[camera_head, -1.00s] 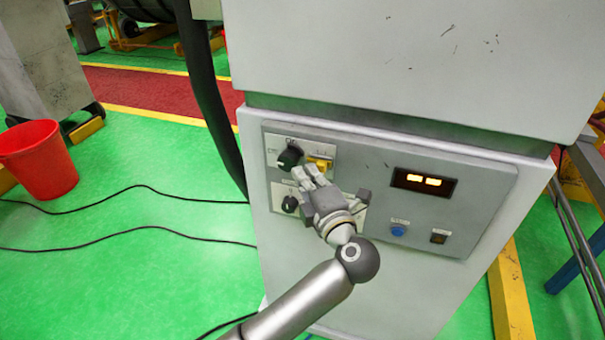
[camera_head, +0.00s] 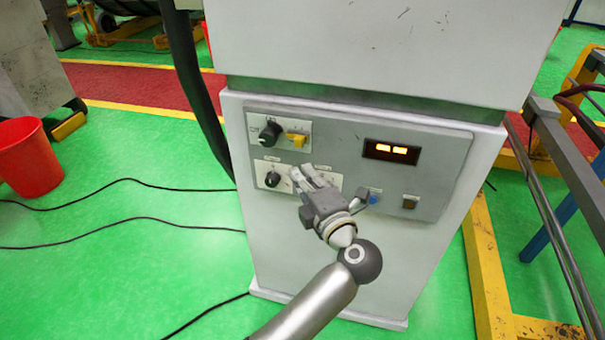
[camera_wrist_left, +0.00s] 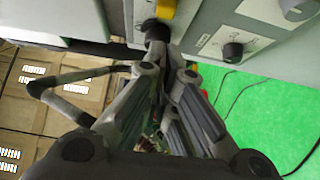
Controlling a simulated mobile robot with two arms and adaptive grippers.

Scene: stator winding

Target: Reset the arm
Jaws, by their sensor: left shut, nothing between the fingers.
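My left arm comes up from the bottom of the head view. Its gripper (camera_head: 305,177) is shut and empty, in front of the lower part of the grey control panel (camera_head: 342,132) on the cabinet. The panel carries a black knob (camera_head: 268,134) and a yellow switch (camera_head: 297,139) at upper left, and a smaller black knob (camera_head: 272,179) below. The gripper covers part of the lower labels. In the left wrist view the fingers (camera_wrist_left: 165,75) point toward the panel, with a yellow part (camera_wrist_left: 166,9) and a dark knob (camera_wrist_left: 233,51) beyond. My right gripper does not show.
A lit display (camera_head: 391,151), a blue button (camera_head: 374,198) and a dark switch (camera_head: 410,202) sit on the panel's right side. A red bucket (camera_head: 28,158) stands at left. Black cables (camera_head: 140,184) lie on the green floor. Yellow and grey frames (camera_head: 484,270) stand at right.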

